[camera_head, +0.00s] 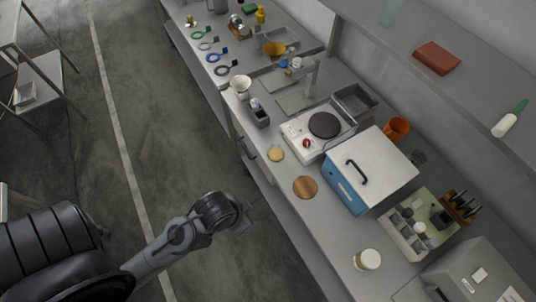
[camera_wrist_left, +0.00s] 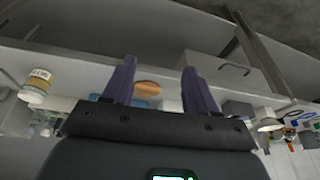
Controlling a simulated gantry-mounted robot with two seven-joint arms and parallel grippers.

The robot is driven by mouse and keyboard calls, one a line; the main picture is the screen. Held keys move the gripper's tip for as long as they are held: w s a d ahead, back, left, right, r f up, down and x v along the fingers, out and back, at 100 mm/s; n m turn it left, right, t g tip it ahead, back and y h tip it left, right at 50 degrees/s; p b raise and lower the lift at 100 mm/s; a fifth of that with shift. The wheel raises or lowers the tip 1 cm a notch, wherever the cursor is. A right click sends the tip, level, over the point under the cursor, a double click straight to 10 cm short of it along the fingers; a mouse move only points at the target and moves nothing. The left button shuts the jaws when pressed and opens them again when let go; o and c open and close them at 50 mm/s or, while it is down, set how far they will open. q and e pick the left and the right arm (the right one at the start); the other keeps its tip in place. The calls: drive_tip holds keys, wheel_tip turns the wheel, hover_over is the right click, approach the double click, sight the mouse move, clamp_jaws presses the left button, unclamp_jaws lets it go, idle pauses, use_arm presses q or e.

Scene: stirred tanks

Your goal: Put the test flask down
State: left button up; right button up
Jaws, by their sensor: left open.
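My left gripper (camera_head: 247,214) is at the bench's front edge, over the aisle side. In the left wrist view its two dark purple fingers (camera_wrist_left: 157,80) are apart with nothing between them. I cannot make out a test flask with certainty in either view. A round brown cork-coloured disc (camera_head: 305,187) lies bare on the bench, beyond the gripper; it also shows between the fingers in the wrist view (camera_wrist_left: 147,87). A jar with a pale lid (camera_head: 368,259) stands near the front edge; a labelled jar (camera_wrist_left: 38,85) shows at the left in the wrist view. My right gripper is not in view.
A hotplate (camera_head: 323,125), a blue box with a white lid (camera_head: 371,165) and a rack of vessels (camera_head: 419,224) stand on the bench. A small yellow disc (camera_head: 276,154) lies near the front edge. A shelf (camera_head: 470,75) overhangs the back. Bench around the brown disc is clear.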

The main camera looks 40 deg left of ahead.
use_arm(q)
drive_tip(key=w+r+n+t, duration=0.1)
drive_tip(key=w+t, duration=0.3)
drive_tip(key=w, duration=0.2)
drive_tip(key=n+t+y+b, duration=0.4)
drive_tip(key=t+b, duration=0.1)
drive_tip(key=t, duration=0.3)
approach(276, 149)
wheel_tip(276, 149, up, 5)
drive_tip(key=d, duration=0.2)
drive_tip(key=shift+w+a+f+n+t+y+b, duration=0.25)
drive_tip(key=shift+w+a+f+b, duration=0.5)
drive_tip(key=shift+w, duration=1.35)
drive_tip(key=shift+w+a+f+t+y+b, duration=0.3)
drive_tip(key=shift+w+a+b, duration=0.75)
drive_tip(key=shift+w, duration=1.1)
drive_tip(key=shift+w+a+f+n+t+y+b, duration=0.15)
drive_tip(key=shift+w+a+f+y+b, duration=0.4)
drive_tip(key=shift+w+a, duration=1.1)
drive_tip(key=shift+w+d+f, duration=0.15)
drive_tip(key=shift+w+d, duration=0.25)
drive_tip(key=shift+d, duration=0.15)
